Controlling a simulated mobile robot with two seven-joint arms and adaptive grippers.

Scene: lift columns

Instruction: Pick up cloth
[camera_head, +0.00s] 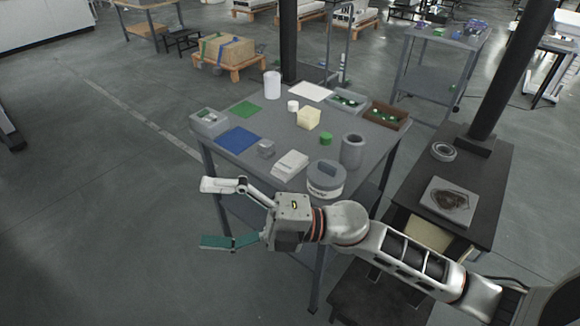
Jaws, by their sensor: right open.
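A white folded cloth (290,165) lies flat near the front edge of the grey table (225,165), beside a small grey block (266,148) and a round grey-lidded tub (326,180). My right gripper (207,213) is wide open and empty. Its fingers, one white and one green, point left in front of the table's near left corner, apart from the cloth. My left gripper is not in view.
A grey cylinder (352,150), a green piece (326,138), a cream block (308,118), blue sheet (238,139) and bins (401,122) crowd the table. A dark bench (484,192) stands right. Floor at left is clear.

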